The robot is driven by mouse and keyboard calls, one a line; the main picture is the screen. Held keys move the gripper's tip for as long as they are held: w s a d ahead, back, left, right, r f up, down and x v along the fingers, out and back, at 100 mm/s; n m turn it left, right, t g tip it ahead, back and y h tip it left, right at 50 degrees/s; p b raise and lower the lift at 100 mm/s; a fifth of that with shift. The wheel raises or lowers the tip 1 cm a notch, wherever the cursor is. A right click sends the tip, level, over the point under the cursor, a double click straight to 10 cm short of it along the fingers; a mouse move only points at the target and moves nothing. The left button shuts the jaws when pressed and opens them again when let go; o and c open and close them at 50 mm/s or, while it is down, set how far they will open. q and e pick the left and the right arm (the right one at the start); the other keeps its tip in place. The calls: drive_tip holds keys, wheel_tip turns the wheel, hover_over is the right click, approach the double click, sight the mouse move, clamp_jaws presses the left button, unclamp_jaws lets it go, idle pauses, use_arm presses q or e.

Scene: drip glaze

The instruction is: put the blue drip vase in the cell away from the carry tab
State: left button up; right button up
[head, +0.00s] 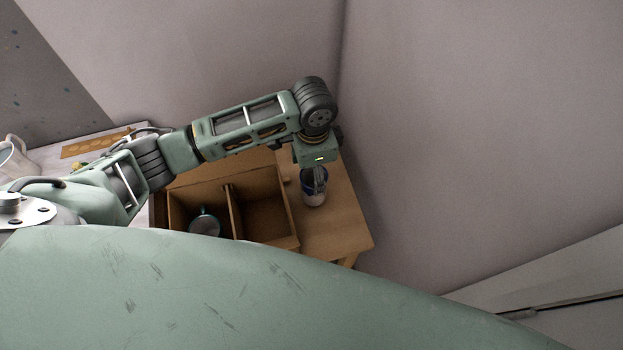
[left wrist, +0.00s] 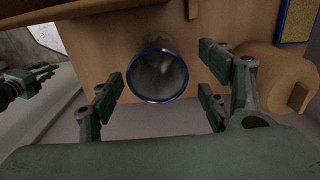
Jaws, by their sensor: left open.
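The blue drip vase (head: 314,188), whitish with a dark blue rim, stands on a small wooden table to the right of a wooden box with two cells. My left gripper (head: 318,180) is above it, pointing down. In the left wrist view the vase (left wrist: 157,76) shows its round open mouth between the spread fingers of my left gripper (left wrist: 160,88), with gaps at the sides. The box's right cell (head: 262,212) looks empty; its left cell holds a teal mug (head: 204,223). I cannot make out the carry tab for certain. My right gripper (left wrist: 32,82) seems to show at the left edge.
The box's divider (head: 234,212) and walls stand close left of the vase. A white jug (head: 12,160) and an orange strip (head: 95,143) are on a pale surface at the left. Bare wooden tabletop (head: 345,225) lies right of the vase, near the wall.

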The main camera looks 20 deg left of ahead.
use_arm(q)
drive_tip(key=f, duration=0.3)
drive_tip(key=f+p, duration=0.1)
drive_tip(key=f, duration=0.2)
drive_tip(key=shift+s+d+f, duration=0.15)
drive_tip(key=shift+d+f, duration=0.05)
drive_tip(key=shift+c, duration=0.2)
drive_tip(key=shift+r, duration=0.1)
drive_tip(key=c, duration=1.6)
drive_tip(key=shift+o, duration=0.2)
